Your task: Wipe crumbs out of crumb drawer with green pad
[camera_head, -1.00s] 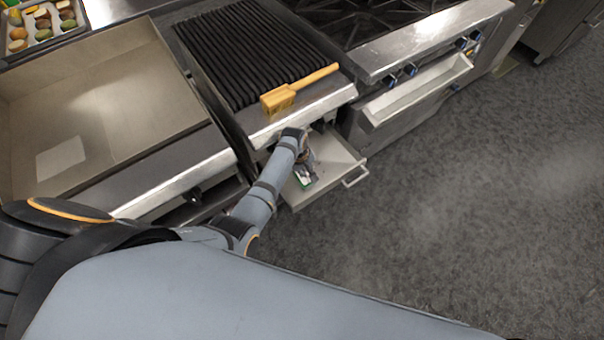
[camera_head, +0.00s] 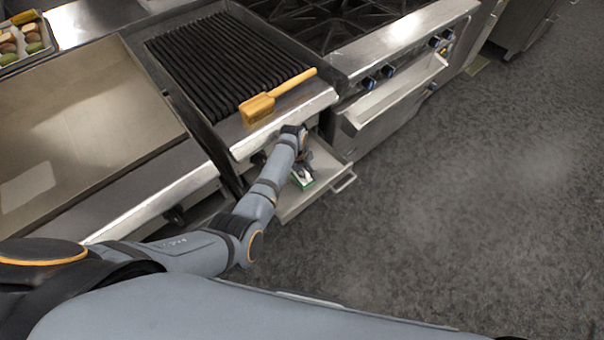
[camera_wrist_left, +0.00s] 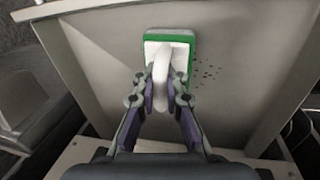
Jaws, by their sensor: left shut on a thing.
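The crumb drawer (camera_head: 325,162) is pulled out below the ribbed grill, with its handle at the front. In the left wrist view its pale floor (camera_wrist_left: 100,45) fills the middle. The green pad (camera_head: 304,182) has a white top and a white grip. In the left wrist view the pad (camera_wrist_left: 181,38) lies on the drawer floor near one wall. My left gripper (camera_wrist_left: 163,90) is shut on the pad's white grip. Dark crumbs (camera_wrist_left: 207,71) lie on the floor just right of the pad. My right gripper is not in view.
A wooden brush-like tool (camera_head: 278,98) lies on the front edge of the grill (camera_head: 215,60). A flat griddle (camera_head: 80,130) stands at the left. The grey floor at the right is clear.

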